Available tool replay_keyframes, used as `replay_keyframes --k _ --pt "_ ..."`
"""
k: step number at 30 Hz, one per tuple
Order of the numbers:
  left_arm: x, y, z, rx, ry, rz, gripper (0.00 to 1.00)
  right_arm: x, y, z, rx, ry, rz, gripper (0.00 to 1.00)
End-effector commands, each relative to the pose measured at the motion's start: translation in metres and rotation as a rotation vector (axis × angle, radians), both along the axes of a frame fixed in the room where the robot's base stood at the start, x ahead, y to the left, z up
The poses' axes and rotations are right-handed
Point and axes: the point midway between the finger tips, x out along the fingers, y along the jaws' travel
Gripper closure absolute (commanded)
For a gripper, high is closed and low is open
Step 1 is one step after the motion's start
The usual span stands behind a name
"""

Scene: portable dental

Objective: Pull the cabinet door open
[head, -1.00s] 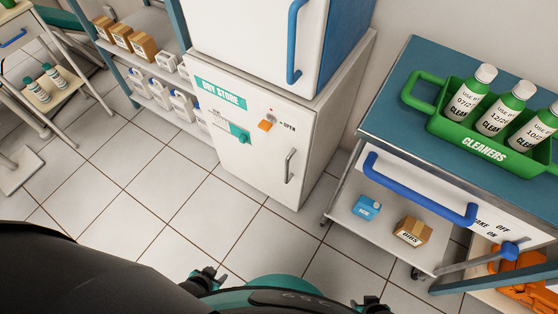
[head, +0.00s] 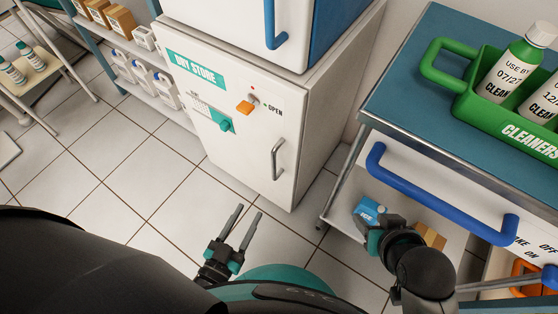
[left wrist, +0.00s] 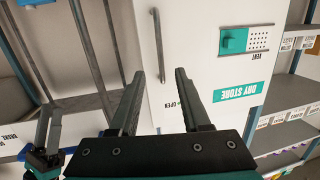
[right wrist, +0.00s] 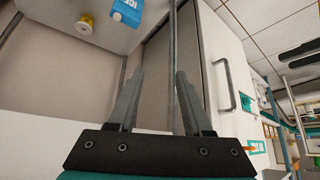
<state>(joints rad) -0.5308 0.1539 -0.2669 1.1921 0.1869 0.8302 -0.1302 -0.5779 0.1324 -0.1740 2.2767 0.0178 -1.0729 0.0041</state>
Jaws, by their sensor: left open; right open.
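The white lower cabinet labelled "DRY STORE" (head: 245,125) stands ahead with its door shut. Its grey vertical bar handle (head: 277,160) is at the right of the door front. An orange latch (head: 245,107) and a teal vent slider (head: 226,125) sit left of the handle. My left gripper (head: 239,222) is open and empty, below and in front of the door. In the left wrist view the handle (left wrist: 158,45) shows beyond the fingers. My right gripper is open and empty; its fingers show in the right wrist view (right wrist: 158,95), with the handle (right wrist: 223,85) to their right.
A blue-topped trolley (head: 440,70) with a blue drawer handle (head: 440,200) and a green cleaners caddy (head: 475,105) stands right, close to my right arm. A white and blue unit (head: 225,20) sits atop the cabinet. The tiled floor (head: 120,215) at left is clear.

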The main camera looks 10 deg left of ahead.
Motion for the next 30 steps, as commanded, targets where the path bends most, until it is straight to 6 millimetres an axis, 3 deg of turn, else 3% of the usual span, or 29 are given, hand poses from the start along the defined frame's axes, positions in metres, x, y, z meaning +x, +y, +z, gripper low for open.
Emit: replay_keyframes --k 6,11,30 --pt "-0.001 -0.001 0.014 -0.026 -0.097 0.016 0.53 -0.003 0.003 0.024 0.014 -0.034 0.002 0.5" --pt "0.006 -0.002 0.017 -0.029 -0.11 0.019 0.53 -0.001 0.006 0.027 0.025 -0.057 0.006 0.5" --pt "0.083 -0.014 0.016 -0.029 -0.108 0.019 0.53 0.023 0.047 0.029 0.181 -0.363 0.049 0.5"
